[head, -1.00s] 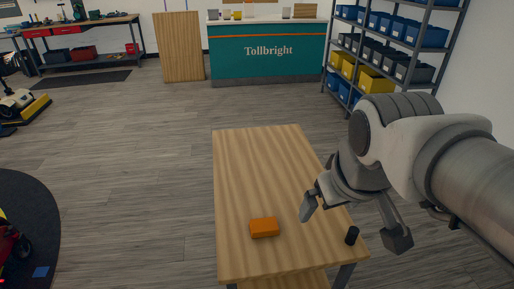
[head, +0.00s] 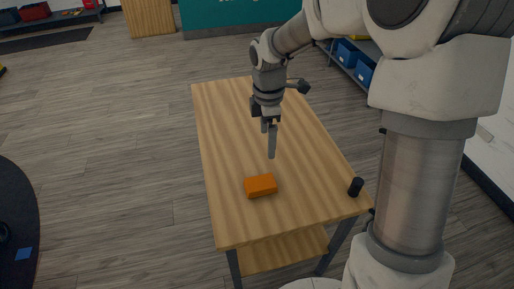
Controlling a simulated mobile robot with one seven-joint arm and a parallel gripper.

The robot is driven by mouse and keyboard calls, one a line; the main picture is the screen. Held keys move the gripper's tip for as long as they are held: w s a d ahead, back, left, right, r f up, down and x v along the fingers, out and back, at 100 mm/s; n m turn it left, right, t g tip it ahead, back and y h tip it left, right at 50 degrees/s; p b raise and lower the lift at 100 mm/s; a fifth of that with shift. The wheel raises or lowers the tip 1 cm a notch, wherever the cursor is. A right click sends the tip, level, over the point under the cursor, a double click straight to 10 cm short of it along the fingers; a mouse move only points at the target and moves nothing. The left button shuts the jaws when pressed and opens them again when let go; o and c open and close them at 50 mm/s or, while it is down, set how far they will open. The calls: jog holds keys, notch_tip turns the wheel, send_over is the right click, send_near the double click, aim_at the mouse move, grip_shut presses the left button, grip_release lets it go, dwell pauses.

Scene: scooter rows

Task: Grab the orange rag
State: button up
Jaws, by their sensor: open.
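The orange rag (head: 260,185) looks like a small folded block and lies on the wooden table (head: 225,135), near its front part. My gripper (head: 269,141) is above the table, just behind the rag in the picture, with its fingers pointing down. It is open and empty, apart from the rag. The exact height of the fingertips over the tabletop is hard to tell.
A small black cylinder (head: 356,187) stands at the table's front right corner. The rest of the tabletop is clear. A shelf with blue bins (head: 356,60) stands at the back right, partly behind my arm. A teal counter (head: 225,15) stands at the back.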

notch_tip(320, 180, down, 2)
jog(key=n+b, duration=0.1)
jog(key=b, duration=0.2)
send_over(260, 182)
jog(key=f, duration=0.8)
jog(key=d+f, duration=0.1)
jog(key=f, duration=0.3)
jog(key=shift+s, duration=0.1)
jog(key=shift+a+f+b, duration=0.25)
jog(key=shift+f+b, duration=0.2)
jog(key=shift+f, duration=0.9)
jog(key=shift+a+f+b, duration=0.2)
jog(key=shift+f+b, duration=0.2)
jog(key=shift+f, duration=0.95)
jog(key=shift+r, duration=0.1)
jog(key=c, duration=1.2)
jog(key=shift+r, duration=0.1)
